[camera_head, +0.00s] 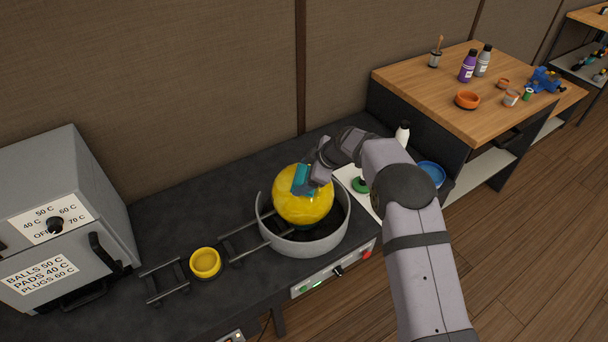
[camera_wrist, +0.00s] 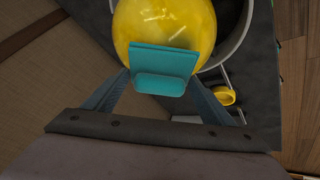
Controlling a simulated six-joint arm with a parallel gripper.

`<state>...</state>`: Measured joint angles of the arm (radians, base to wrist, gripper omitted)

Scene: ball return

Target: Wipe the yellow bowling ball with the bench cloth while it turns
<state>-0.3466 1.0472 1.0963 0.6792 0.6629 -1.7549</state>
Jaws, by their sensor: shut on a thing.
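The yellow bowling ball (camera_head: 304,205) sits in a grey round bowl-like housing (camera_head: 321,246) on the dark bench. It fills the top of the wrist view (camera_wrist: 165,22). A teal cloth pad (camera_head: 301,177) lies against the ball's upper side. My gripper (camera_head: 312,181) is shut on the pad; in the wrist view the pad (camera_wrist: 163,66) is between its two fingers (camera_wrist: 160,92), against the ball. Whether the ball is turning cannot be told from these frames.
A rail (camera_head: 165,280) with a yellow ring cup (camera_head: 205,263) lies left of the housing. A grey oven (camera_head: 60,225) stands at the far left. A control panel (camera_head: 333,272) is on the bench front. A white bottle (camera_head: 402,134) and blue dish (camera_head: 432,172) stand to the right.

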